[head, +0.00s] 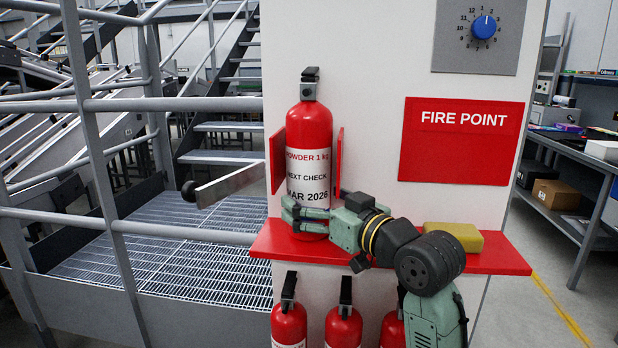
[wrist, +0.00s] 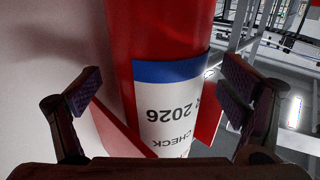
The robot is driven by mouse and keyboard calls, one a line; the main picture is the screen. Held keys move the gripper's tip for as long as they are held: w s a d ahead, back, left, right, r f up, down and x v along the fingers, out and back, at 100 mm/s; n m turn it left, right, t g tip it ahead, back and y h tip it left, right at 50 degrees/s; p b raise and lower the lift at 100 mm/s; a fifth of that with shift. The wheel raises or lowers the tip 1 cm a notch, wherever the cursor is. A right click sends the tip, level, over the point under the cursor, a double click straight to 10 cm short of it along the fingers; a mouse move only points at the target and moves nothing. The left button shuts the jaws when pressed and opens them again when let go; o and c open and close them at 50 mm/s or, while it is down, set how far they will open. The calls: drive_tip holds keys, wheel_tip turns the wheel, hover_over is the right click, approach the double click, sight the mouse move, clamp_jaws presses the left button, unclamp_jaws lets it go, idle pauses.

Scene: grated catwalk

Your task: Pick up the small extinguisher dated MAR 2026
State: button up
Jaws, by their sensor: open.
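A small red extinguisher (head: 309,135) stands upright on the red shelf (head: 490,256) in the head view. Its white label reads POWDER 1 kg, NEXT CHECK, MAR 2026. My gripper (head: 306,213) is at its lower part, just under the label, with the fingers level. In the wrist view the extinguisher (wrist: 155,45) fills the middle, its label upside down and showing 2026 and CHECK. My gripper (wrist: 160,90) is open there, one finger on each side of the cylinder, with visible gaps. Whether either pad touches is unclear in the head view.
Red side plates (head: 277,160) flank the extinguisher. A yellow block (head: 454,236) lies on the shelf to the right. Several other extinguishers (head: 289,326) hang below the shelf. A FIRE POINT sign (head: 461,140) and a blue dial (head: 484,27) are on the panel. Grey railings (head: 170,104) stand left.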

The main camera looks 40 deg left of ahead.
drive_tip(key=shift+c, duration=0.5)
drive_tip(key=shift+d, duration=0.1)
drive_tip(key=c, duration=1.9)
drive_tip(key=shift+r, duration=0.15)
drive_tip(key=shift+c, duration=0.2)
drive_tip(key=shift+r+b, duration=0.15)
drive_tip(key=shift+b, duration=0.15)
